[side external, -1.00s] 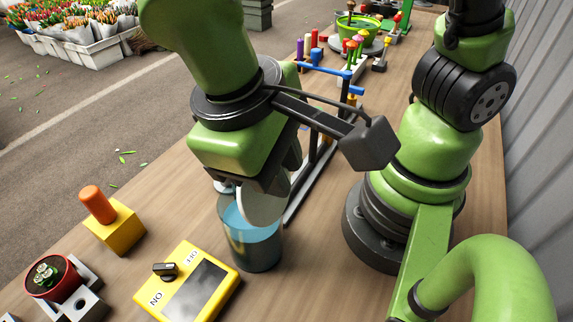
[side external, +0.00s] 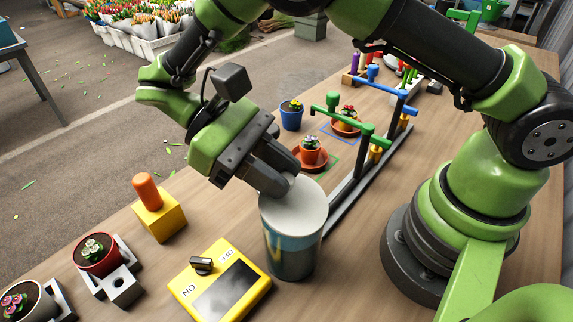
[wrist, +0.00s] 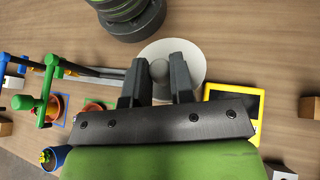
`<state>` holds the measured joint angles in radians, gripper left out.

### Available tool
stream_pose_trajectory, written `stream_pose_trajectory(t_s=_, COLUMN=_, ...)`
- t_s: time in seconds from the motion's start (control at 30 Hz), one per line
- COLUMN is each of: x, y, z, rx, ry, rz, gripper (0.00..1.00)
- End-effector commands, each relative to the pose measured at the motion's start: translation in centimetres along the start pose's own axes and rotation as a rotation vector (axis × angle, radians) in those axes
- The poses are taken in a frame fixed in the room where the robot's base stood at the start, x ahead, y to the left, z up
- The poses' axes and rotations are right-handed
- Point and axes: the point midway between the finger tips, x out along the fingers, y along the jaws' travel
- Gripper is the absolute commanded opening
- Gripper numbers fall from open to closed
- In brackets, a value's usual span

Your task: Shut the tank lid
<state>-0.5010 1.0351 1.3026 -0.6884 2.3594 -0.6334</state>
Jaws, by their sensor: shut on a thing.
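The tank (side external: 290,255) is a clear cylinder with bluish liquid, standing upright on the wooden bench. Its round pale lid (side external: 300,212) lies flat, or nearly flat, across the top, and I see no gap at the rim from here. My gripper (side external: 285,187) is at the lid's back-left part, with its fingers low against the top. In the wrist view the lid shows as a pale disc (wrist: 192,58), and a round grey knob (wrist: 158,70) sits between the two fingers (wrist: 157,80). My gripper is shut on that knob. The tank body is hidden in that view.
A yellow switch box (side external: 220,285) stands just left of the tank, and a yellow block with an orange handle (side external: 153,210) farther left. A rack with blue and green taps (side external: 365,140) stands close behind. Potted flowers (side external: 310,152) are beyond.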

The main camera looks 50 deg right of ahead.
Motion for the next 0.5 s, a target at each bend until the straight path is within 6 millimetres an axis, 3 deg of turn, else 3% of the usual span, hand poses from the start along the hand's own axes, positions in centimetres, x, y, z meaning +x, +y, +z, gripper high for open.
stream_pose_trajectory(t_s=0.5, x=-0.1, y=0.1, z=-1.5, rx=-0.045, ry=-0.159, rz=-0.006, gripper=0.0)
